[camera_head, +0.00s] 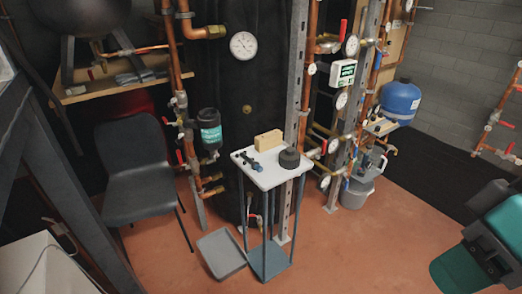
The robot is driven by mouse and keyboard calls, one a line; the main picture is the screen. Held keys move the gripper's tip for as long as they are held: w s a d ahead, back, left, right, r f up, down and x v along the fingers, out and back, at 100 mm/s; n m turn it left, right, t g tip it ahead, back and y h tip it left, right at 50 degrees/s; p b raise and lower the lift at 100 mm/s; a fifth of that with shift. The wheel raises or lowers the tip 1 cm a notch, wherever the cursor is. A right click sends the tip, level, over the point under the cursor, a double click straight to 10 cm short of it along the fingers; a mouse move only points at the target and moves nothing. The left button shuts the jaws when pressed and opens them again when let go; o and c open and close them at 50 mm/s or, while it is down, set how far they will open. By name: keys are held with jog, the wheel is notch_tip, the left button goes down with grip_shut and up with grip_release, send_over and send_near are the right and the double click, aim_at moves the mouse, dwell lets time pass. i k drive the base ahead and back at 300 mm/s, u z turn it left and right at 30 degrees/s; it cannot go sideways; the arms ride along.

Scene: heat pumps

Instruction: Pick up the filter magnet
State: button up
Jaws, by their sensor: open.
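A small white-topped stand (266,182) is in the middle of the head view. On its top are a dark elongated piece with a blue end (248,162), a tan block (268,140) and a dark round cap-like piece (289,157). I cannot tell for sure which of these is the filter magnet. A black canister with a teal label (210,132), which looks like a filter, is fixed to the copper pipes left of the stand. Teal and black parts of my arm show at the lower right, well apart from the stand. No gripper fingers are visible.
A dark chair (137,170) is left of the stand. A grey tray (221,253) lies on the floor by its foot. Pipes and gauges (243,45) rise behind. A blue tank (399,100) and a grey bucket (357,193) are to the right. The floor (365,245) right of the stand is clear.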

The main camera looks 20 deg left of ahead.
aim_at(256, 165)
jog(key=u, duration=0.45)
jog(key=i, duration=1.45)
jog(key=u, duration=0.6)
